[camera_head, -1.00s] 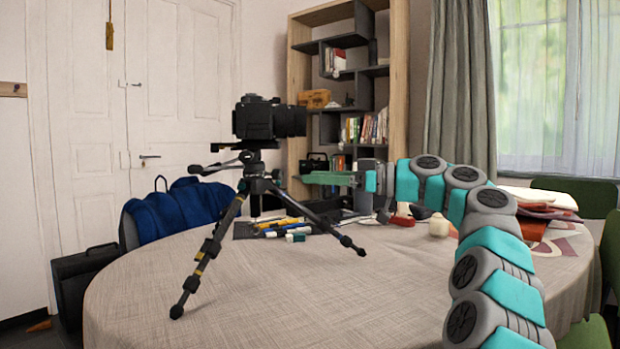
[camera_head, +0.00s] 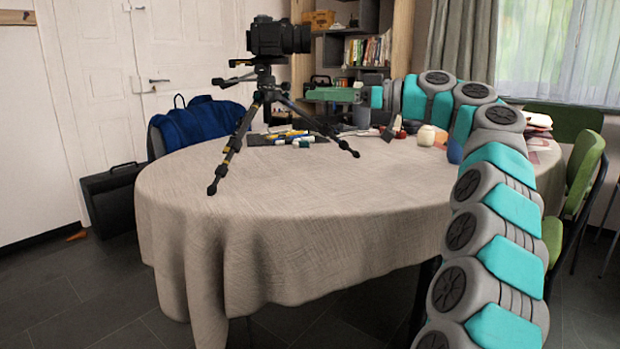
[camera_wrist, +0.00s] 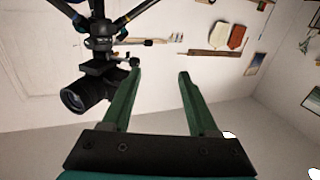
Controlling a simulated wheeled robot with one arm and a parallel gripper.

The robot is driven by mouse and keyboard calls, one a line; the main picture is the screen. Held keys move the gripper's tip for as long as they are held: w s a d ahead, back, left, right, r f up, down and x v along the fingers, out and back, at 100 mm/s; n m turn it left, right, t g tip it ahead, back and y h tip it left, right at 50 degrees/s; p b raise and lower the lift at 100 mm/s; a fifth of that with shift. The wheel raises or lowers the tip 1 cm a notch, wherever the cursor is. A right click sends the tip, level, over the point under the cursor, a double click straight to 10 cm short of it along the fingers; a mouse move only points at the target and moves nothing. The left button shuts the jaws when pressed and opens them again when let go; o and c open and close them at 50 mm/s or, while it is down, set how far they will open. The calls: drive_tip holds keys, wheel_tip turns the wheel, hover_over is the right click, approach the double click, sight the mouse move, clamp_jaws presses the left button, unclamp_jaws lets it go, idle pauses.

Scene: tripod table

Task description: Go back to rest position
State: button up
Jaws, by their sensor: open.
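My gripper (camera_head: 331,94) is open and empty, pointing left toward the tripod in the head view. In the wrist view, its two green fingers (camera_wrist: 160,75) stand apart with nothing between them. The black camera (camera_head: 278,37) is mounted on top of the black tripod (camera_head: 263,95), whose legs stand spread on the table. In the wrist view the camera (camera_wrist: 88,92) and tripod (camera_wrist: 102,30) appear upside down, left of the fingers. My gripper lies to the right of the tripod head; I cannot tell the exact gap between them.
The round table (camera_head: 330,190) has a beige cloth, with its front part clear. Pens and markers (camera_head: 285,137) lie behind the tripod. A small jar (camera_head: 427,135) stands under my arm. A blue bag (camera_head: 205,122) sits at the left, and green chairs (camera_head: 583,172) stand at the right.

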drive_tip(key=s+a+f+m+g+h+p, duration=0.35)
drive_tip(key=s+a+f, duration=0.3)
drive_tip(key=s, duration=0.35)
drive_tip(key=s+f+m+g+h, duration=0.1)
drive_tip(key=s+f+m+h, duration=0.3)
drive_tip(key=s+f, duration=0.7)
drive_tip(key=s+d+f+m+g+h+p, duration=0.1)
drive_tip(key=s+d+f+m+h, duration=0.1)
drive_tip(key=s+d+f, duration=0.4)
drive_tip(key=s+d+f+m+g+h+p, duration=0.1)
drive_tip(key=s+d+f+m+h, duration=0.2)
drive_tip(key=s, duration=0.9)
drive_tip(key=s+d+f+m+g+h+p, duration=0.1)
drive_tip(key=s+d+f+h, duration=0.3)
drive_tip(key=s+d+f, duration=0.5)
drive_tip(key=shift+s+d+f+m+h+p, duration=0.3)
drive_tip(key=shift+s+f+m+h+p, duration=0.15)
drive_tip(key=shift+m+p, duration=0.2)
